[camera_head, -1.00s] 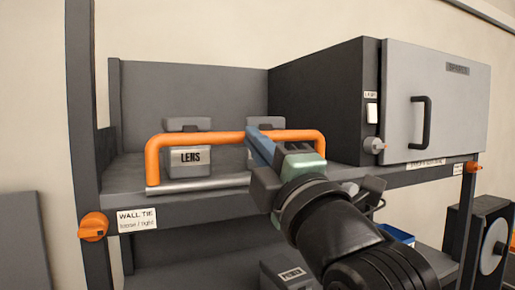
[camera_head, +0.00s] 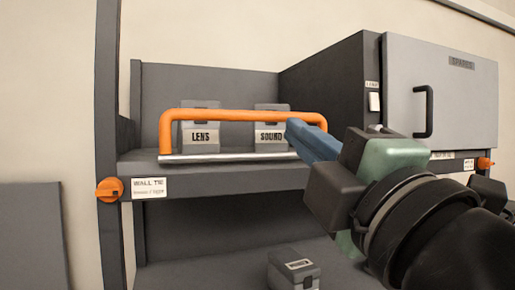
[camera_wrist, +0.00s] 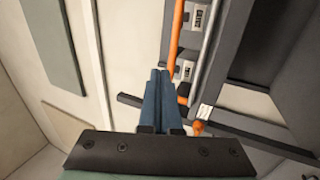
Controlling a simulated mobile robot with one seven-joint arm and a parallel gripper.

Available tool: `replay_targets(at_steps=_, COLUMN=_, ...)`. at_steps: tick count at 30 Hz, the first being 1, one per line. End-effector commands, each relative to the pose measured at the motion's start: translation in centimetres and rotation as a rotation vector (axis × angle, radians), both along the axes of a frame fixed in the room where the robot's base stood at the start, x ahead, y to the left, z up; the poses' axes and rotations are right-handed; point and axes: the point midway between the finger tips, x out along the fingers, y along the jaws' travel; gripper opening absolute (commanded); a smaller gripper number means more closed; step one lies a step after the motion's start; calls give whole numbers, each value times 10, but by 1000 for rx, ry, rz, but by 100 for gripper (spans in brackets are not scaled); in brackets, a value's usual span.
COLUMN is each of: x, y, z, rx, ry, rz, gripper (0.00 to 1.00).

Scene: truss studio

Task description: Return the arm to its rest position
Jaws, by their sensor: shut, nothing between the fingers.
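My gripper (camera_head: 305,138) is in front of the right end of the orange rail in the head view, with its blue fingers pressed together and nothing between them. It also shows in the wrist view (camera_wrist: 157,80), fingers shut, pointing up the picture beside the orange rail. My dark arm reaches in from the lower right and hides part of the shelf edge. I cannot tell whether the fingers touch the rail.
An orange rail (camera_head: 240,116) runs along the shelf front (camera_head: 225,180), before the LENS case (camera_head: 201,138) and SOUND case (camera_head: 270,138). A grey cabinet (camera_head: 450,100) stands right. An orange knob (camera_head: 110,189) sits left. Another case (camera_head: 293,270) is below.

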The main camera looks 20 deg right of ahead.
Motion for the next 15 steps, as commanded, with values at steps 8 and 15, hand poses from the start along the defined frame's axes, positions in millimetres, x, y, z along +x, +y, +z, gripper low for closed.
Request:
replay_targets(at_steps=8, x=-5, y=7, z=0, rx=50, ry=-19, rz=28, gripper=0)
replay_targets(at_steps=15, x=-6, y=61, z=6, rx=474, ry=-162, rz=271, gripper=0)
